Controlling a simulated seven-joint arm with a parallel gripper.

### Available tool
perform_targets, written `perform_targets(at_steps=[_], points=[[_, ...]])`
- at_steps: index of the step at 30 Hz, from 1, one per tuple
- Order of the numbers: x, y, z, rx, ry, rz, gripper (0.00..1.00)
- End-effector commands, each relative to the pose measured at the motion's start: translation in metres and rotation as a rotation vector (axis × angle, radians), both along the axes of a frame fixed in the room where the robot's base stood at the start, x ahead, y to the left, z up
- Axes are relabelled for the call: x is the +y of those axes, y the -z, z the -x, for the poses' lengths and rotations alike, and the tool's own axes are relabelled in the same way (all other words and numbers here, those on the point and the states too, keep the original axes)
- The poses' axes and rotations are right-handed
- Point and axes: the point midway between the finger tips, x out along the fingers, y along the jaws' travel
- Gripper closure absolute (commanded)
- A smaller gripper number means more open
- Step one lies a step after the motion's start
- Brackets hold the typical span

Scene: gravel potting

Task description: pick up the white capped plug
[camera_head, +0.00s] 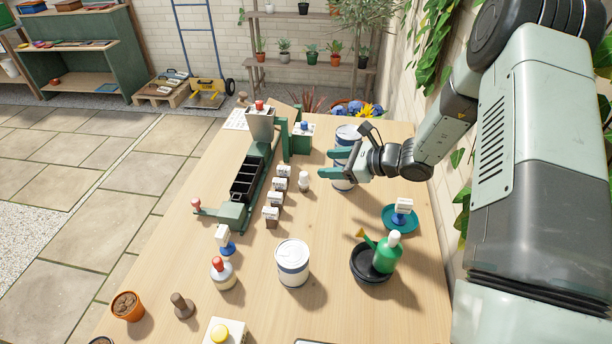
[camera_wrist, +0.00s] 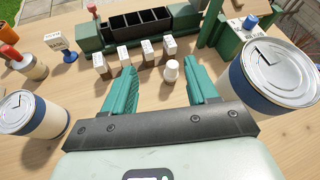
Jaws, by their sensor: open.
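The white capped plug (camera_head: 304,180) stands upright on the wooden table, to the right of a row of small white-topped labelled blocks (camera_head: 277,198). It also shows in the wrist view (camera_wrist: 171,70), where it appears between my two green fingers, nearer the right one. My gripper (camera_head: 324,161) is open and empty. In the head view its fingers point left, with their tips up and to the right of the plug. No contact with the plug shows; the exact gap and height are hard to tell.
A white-and-blue tin (camera_head: 347,133) stands right behind my gripper, close to the right finger in the wrist view. The green rig with black trays (camera_head: 247,178) lies left of the blocks. Another tin (camera_head: 292,262) stands nearer the front. Bare table lies around the plug's right and front.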

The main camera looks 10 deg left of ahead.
Motion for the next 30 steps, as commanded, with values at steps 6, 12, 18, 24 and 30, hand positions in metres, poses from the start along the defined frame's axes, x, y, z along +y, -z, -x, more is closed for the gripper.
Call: perform_targets(at_steps=[6, 12, 18, 24, 30], points=[[-0.007, 0.064, -0.013, 0.133, 0.183, -0.099, 0.42], [0.001, 0.078, -0.019, 0.154, 0.215, -0.115, 0.42], [0.028, 0.09, -0.032, 0.153, 0.213, -0.112, 0.42], [0.041, 0.095, -0.039, 0.152, 0.213, -0.113, 0.42], [0.068, 0.101, -0.048, 0.153, 0.211, -0.112, 0.42]])
